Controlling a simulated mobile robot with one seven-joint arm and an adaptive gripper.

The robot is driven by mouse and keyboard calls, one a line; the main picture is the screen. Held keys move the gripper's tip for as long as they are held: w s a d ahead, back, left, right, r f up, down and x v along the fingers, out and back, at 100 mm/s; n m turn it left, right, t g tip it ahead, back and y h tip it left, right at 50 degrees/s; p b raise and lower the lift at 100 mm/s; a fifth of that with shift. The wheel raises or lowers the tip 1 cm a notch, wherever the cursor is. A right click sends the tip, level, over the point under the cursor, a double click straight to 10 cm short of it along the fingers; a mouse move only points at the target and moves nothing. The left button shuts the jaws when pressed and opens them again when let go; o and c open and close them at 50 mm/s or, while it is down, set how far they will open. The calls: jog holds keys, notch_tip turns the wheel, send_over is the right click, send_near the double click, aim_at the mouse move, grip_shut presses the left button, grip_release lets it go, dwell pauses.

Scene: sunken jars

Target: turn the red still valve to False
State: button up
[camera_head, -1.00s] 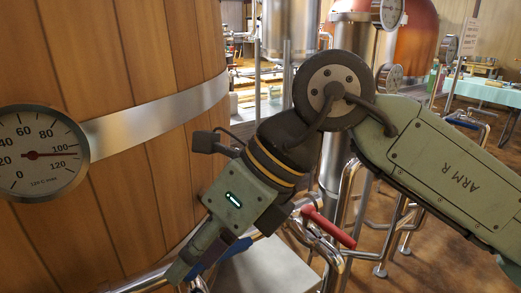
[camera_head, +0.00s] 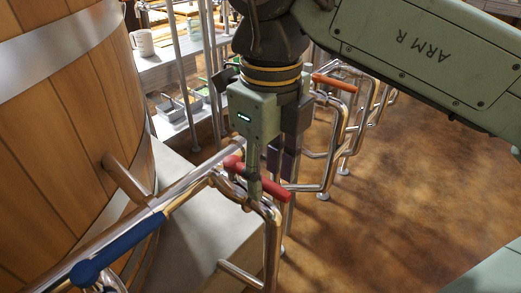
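The red valve handle (camera_head: 275,190) is a short red bar on a chrome pipe, right of the wooden vat. It slants from upper left to lower right. My gripper (camera_head: 256,188) points down at it, and a green finger crosses in front of the bar's middle. That finger hides part of the bar, and I cannot tell whether it touches. A dark block beside the finger hides the rest of the gripper, so its opening is unclear. A second, orange-red handle (camera_head: 335,82) sits on pipes farther back.
A blue-handled pipe (camera_head: 120,245) runs along the wooden vat (camera_head: 75,120) at left. Chrome pipes (camera_head: 272,245) stand around the red handle. A shelf with a mug (camera_head: 143,42) and small bins (camera_head: 172,108) is behind. Brown floor (camera_head: 400,190) is open at right.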

jog(key=shift+f+b, duration=1.1)
jog(key=shift+f, duration=0.15)
jog(key=shift+c, duration=0.2)
grip_shut()
